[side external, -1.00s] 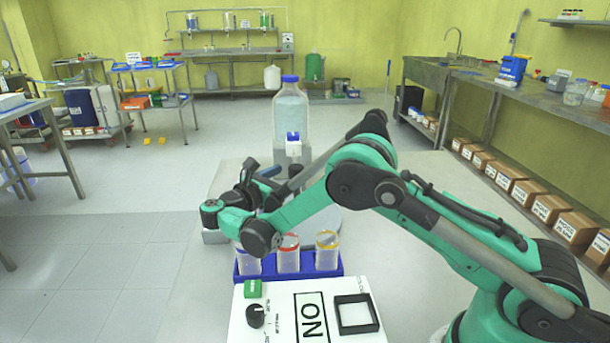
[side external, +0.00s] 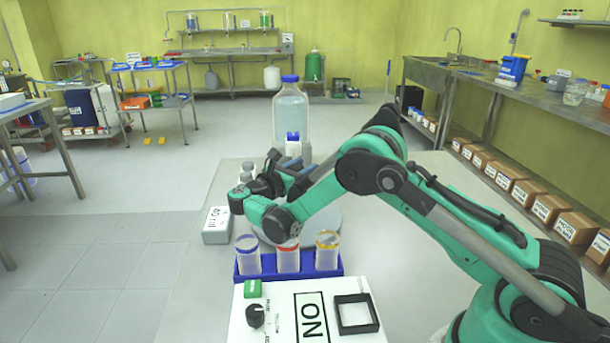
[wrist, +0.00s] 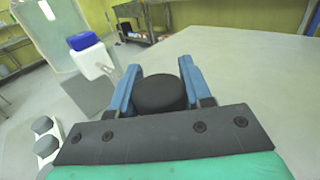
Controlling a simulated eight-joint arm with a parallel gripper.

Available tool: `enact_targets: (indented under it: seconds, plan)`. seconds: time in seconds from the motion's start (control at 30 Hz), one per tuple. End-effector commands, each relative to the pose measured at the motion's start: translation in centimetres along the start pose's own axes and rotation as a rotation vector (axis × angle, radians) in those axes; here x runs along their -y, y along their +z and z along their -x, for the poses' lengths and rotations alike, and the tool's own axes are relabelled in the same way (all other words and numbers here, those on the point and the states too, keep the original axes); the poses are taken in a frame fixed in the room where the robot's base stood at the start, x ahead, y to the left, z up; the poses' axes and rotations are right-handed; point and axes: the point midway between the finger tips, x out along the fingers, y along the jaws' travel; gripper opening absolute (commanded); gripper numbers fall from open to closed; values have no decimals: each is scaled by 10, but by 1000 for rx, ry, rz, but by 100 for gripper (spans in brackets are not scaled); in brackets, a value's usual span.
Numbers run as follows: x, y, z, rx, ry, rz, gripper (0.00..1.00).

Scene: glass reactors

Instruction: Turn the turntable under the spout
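The turntable is a grey disc (side external: 326,229) on the bench, partly hidden behind my arm in the side view. The white spout with a blue cap (side external: 292,143) stands in front of the large clear bottle (side external: 291,108); the spout also shows at the upper left of the wrist view (wrist: 92,58). My gripper (side external: 294,163) is just below the spout in the side view, partly hidden by my wrist. In the wrist view my gripper's blue fingers (wrist: 160,65) stand apart, with a dark round part between them and nothing seen between the tips. Contact with the turntable cannot be told.
A blue rack (side external: 307,266) with three clear jars stands in front of the turntable, behind a white panel (side external: 285,325) with a black knob. The bench at right is clear.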

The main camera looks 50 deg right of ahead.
Motion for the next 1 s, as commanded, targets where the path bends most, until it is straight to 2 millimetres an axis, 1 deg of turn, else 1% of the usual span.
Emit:
enact_targets:
  seconds: [0.33,0.47,0.6,0.7,0.83,1.0]
  plan:
    - [0,0,0,0,-20,0,0]
    - [1,0,0,0,-131,0,0]
    - [4,-1,0,0,-277,0,0]
    - [5,-1,1,0,-346,0,0]
    - [6,0,1,0,-390,-1,0]
    - [7,0,2,-1,-396,0,0]
